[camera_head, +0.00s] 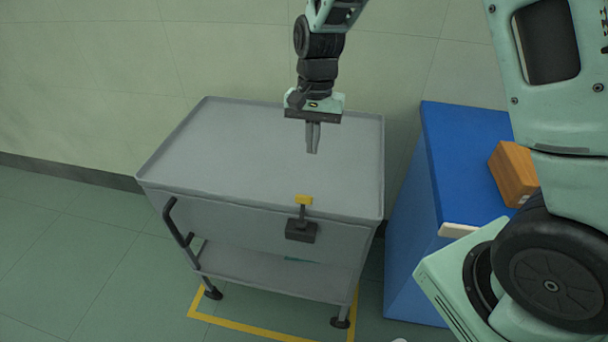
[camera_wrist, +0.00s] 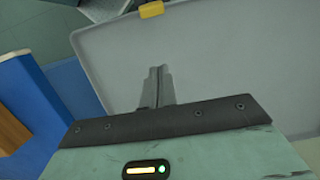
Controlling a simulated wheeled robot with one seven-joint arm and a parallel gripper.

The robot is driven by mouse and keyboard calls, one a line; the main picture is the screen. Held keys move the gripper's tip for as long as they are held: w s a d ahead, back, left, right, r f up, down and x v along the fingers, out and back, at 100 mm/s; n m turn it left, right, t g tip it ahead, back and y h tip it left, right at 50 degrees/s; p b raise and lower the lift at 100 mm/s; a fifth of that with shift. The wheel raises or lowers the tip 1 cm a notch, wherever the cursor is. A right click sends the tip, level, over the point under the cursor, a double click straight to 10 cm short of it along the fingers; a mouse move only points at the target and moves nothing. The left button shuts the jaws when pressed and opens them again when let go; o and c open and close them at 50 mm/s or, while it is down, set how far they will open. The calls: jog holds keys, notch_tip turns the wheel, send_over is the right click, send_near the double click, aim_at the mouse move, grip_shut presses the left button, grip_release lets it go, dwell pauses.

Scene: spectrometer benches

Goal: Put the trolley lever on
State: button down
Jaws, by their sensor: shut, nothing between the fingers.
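The grey trolley (camera_head: 250,160) stands against the wall with a bare top tray. Its lever has a yellow tip (camera_head: 304,200) at the tray's front edge and a dark block (camera_head: 301,230) below it on the front face. The yellow tip also shows at the top of the wrist view (camera_wrist: 151,10), beside the tray (camera_wrist: 230,55). My gripper (camera_head: 313,152) hangs above the tray, behind the lever and apart from it, with its fingers together and empty. The fingers also show in the wrist view (camera_wrist: 155,70).
A blue cabinet (camera_head: 440,200) stands right of the trolley, with an orange-brown box (camera_head: 514,173) on top. A dark push handle (camera_head: 178,225) is at the trolley's left front. Yellow tape (camera_head: 245,327) marks the floor. The floor at left is clear.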

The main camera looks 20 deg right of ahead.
aim_at(302, 211)
jog(key=shift+f, duration=0.1)
jog(key=f, duration=0.3)
jog(key=s+f, duration=0.1)
jog(key=f, duration=0.2)
jog(key=a+f, duration=0.1)
jog(key=f, duration=0.2)
jog(key=shift+s+f, duration=0.15)
jog(key=shift+s, duration=0.15)
jog(key=shift+s+a+r+p, duration=0.35)
jog(key=shift+s+a+p, duration=0.1)
jog(key=shift+s, duration=0.1)
jog(key=shift+s+a+r+p, duration=0.35)
jog(key=shift+s+a, duration=0.05)
jog(key=shift+s, duration=0.15)
jog(key=shift+s+a+r, duration=0.15)
jog(key=shift+s+a, duration=0.05)
jog(key=shift+s, duration=0.1)
jog(key=shift+w, duration=0.1)
